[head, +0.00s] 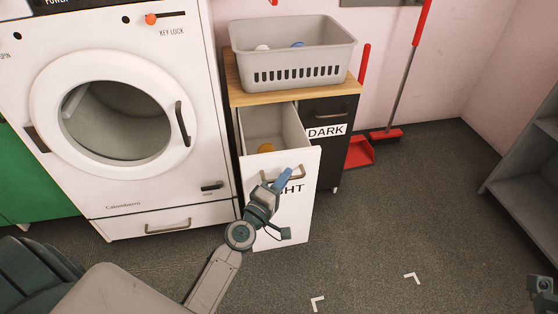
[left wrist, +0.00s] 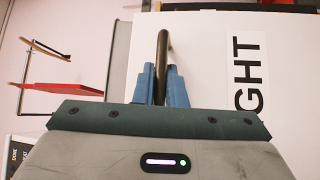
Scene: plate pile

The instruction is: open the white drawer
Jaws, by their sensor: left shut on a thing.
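The white drawer (head: 303,218) stands pulled out from the cabinet, its front partly lettered "GHT" with the rest hidden by my arm. Its inside shows, with an orange item (head: 266,148) in it. My left gripper (head: 279,180) is at the drawer's handle (head: 296,173). In the left wrist view the blue fingers (left wrist: 162,84) are shut around the dark bar handle (left wrist: 161,60), and the white front (left wrist: 205,60) fills the right side. Part of my right arm may show at the head view's lower right edge; its gripper jaws do not show.
A dark drawer (head: 330,112) marked "DARK" is closed beside it. A grey basket (head: 290,72) sits on the wooden top (head: 238,92). The washing machine (head: 190,220) is close on the left. A red dustpan (head: 360,152) and broom (head: 386,134) are behind right. Floor in front is clear.

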